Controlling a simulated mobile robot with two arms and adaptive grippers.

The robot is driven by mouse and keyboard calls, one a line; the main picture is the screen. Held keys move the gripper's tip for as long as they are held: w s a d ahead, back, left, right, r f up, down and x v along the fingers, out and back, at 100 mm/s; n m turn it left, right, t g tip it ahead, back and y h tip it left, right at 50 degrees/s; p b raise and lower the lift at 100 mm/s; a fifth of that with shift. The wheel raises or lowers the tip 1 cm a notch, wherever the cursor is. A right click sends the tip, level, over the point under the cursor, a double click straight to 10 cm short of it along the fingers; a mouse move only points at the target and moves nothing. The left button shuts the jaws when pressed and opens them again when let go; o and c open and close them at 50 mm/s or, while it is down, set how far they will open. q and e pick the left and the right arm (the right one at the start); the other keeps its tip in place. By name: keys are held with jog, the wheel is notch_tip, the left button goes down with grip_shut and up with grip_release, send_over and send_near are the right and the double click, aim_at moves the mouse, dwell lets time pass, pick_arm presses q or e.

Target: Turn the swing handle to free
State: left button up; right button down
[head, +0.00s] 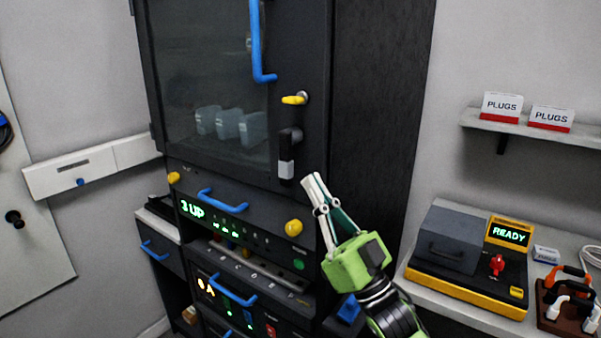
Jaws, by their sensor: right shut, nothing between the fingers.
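The black swing handle (288,155) with a pale lower part is mounted on the dark cabinet's glass door (205,60), near its right edge, and hangs downward. A yellow lever (294,100) on a round metal base sits just above it. My right gripper (311,182), green with pale fingers, is shut and empty. Its fingertips point up and appear just below and right of the swing handle in the picture. I cannot tell the exact depth gap. My left gripper is not in view.
A blue door handle (258,40) runs vertically above. Below, a panel with a blue handle (222,200) and yellow knobs (293,227) protrudes. At right, a bench holds a device reading READY (510,234). A shelf (530,130) carries two PLUGS boxes.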

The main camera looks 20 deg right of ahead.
aim_at(289, 166)
jog(key=w, duration=0.1)
jog(key=w+a, duration=0.1)
jog(key=w, duration=0.1)
jog(key=shift+w+a+p, duration=0.25)
jog(key=shift+a+p, duration=0.05)
jog(key=shift+a, duration=0.1)
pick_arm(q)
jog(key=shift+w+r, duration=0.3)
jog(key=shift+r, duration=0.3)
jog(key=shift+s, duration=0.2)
pick_arm(e)
jog(key=shift+f, duration=0.1)
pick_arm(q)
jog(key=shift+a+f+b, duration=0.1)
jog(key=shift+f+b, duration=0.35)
pick_arm(e)
jog(key=shift+w+a+f+t, duration=0.1)
jog(key=shift+t, duration=0.2)
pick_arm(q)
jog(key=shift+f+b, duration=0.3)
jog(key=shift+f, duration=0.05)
